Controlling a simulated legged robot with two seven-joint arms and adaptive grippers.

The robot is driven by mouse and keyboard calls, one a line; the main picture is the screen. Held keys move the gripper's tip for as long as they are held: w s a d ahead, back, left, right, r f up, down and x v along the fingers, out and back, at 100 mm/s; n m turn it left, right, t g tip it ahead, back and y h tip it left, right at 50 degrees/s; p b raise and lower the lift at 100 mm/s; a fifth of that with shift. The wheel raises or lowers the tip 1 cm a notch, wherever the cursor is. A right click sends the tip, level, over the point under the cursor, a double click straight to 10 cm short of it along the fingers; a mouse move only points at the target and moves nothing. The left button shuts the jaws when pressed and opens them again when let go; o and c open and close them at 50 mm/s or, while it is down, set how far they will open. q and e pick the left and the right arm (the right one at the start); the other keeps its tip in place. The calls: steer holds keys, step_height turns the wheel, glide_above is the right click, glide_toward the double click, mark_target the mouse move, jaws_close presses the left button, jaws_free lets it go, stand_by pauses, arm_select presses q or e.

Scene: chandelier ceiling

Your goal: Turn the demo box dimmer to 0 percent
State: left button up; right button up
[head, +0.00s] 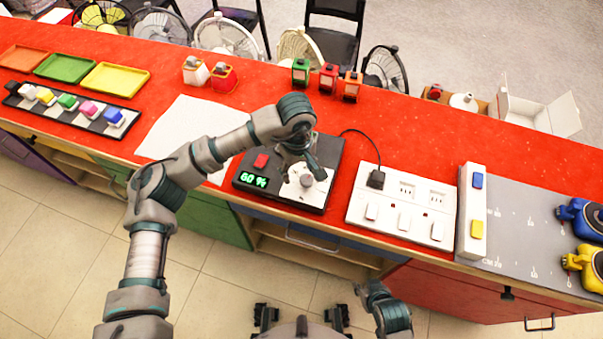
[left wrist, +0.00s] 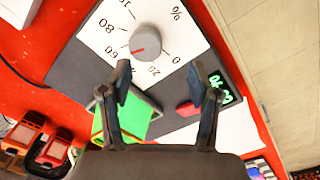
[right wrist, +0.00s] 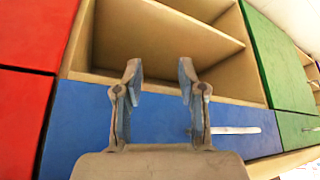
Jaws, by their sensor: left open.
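In the left wrist view the knob (left wrist: 147,40) has a red pointer between the lower and left scale marks, clear of the 0 mark. My left gripper (head: 306,168) is over the dial; its open, empty fingers (left wrist: 160,78) appear just short of the knob. My right gripper (right wrist: 160,72) is open and empty, facing the cabinet front below the counter.
A white socket panel (head: 400,208) with a black plug (head: 376,179) and cable stands right of the box. White paper (head: 180,130) lies left. Small lanterns (head: 328,78) and fans (head: 300,45) are behind. A cabinet handle (right wrist: 228,130) shows near my right gripper.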

mark_target(305, 178)
arm_select(q)
steer(key=shift+a+f, duration=0.1)
steer(key=shift+f, duration=0.65)
steer(key=shift+d+f, duration=0.2)
steer(key=shift+f, duration=0.15)
steer(key=d, duration=0.3)
steer(key=shift+s+d+f, duration=0.1)
steer(key=shift+d+f, duration=0.15)
steer(key=shift+f, duration=0.1)
steer(key=shift+d, duration=0.2)
steer(key=shift+a+r, duration=0.1)
steer(key=shift+a, duration=0.15)
steer(key=shift+c, duration=0.3)
steer(key=shift+a, duration=1)
steer(key=c, duration=0.8)
steer(key=shift+a, duration=0.25)
steer(key=shift+c, duration=1.3)
steer(key=shift+d, duration=0.1)
steer(key=shift+c, duration=0.2)
steer(key=shift+d, duration=0.5)
steer(key=shift+a, duration=0.2)
arm_select(e)
steer(key=shift+w+d+t, duration=0.4)
steer(key=shift+w+d, duration=0.25)
steer(key=shift+w, duration=0.05)
